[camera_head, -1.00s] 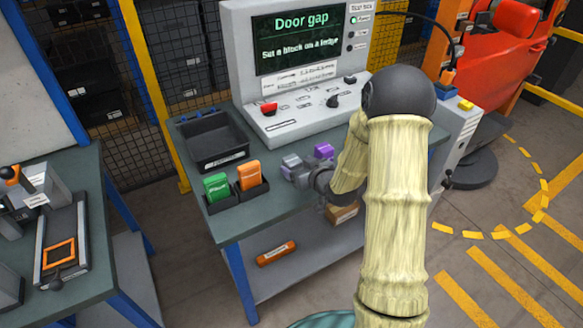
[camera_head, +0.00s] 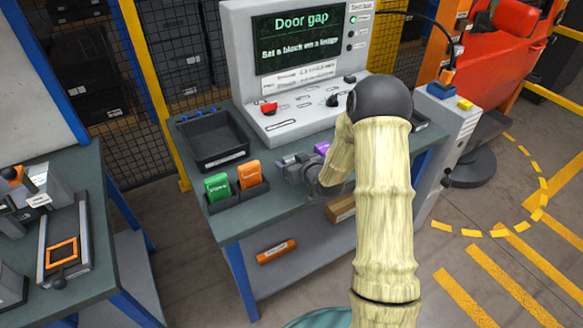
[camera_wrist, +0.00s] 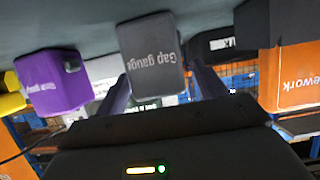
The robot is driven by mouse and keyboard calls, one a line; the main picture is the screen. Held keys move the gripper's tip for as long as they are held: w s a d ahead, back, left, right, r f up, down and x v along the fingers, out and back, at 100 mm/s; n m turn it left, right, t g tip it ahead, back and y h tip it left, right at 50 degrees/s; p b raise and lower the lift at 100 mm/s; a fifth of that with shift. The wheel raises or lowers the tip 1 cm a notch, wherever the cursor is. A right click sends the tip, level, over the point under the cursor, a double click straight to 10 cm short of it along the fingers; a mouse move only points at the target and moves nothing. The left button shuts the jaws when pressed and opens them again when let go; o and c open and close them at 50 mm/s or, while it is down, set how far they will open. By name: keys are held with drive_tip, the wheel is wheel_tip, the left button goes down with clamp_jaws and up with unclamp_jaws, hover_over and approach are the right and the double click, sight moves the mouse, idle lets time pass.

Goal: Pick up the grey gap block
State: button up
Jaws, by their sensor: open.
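The grey gap block (camera_wrist: 152,52), marked "Gap gauge", stands on the green worktop. In the wrist view it lies ahead of my gripper (camera_wrist: 160,88), with one open finger on either side. A gap shows at the right finger; I cannot tell whether the left one touches. In the head view my gripper (camera_head: 292,168) is low at the worktop's front and largely hides the grey block. A purple block (camera_wrist: 52,82) is on the left in the wrist view; it also shows just behind my gripper in the head view (camera_head: 321,148).
Green (camera_head: 217,187) and orange (camera_head: 249,175) blocks stand in black holders left of my gripper. The orange one shows at the wrist view's right edge (camera_wrist: 292,75). A black bin (camera_head: 214,140) and the console (camera_head: 290,122) stand behind. An orange cylinder (camera_head: 276,252) lies on the lower shelf.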

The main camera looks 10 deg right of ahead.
sight(292, 159)
drive_tip(key=shift+c, duration=0.2)
drive_tip(key=c, duration=1.1)
drive_tip(key=shift+c, duration=0.2)
wheel_tip(292, 159, up, 10)
drive_tip(key=shift+r, duration=0.1)
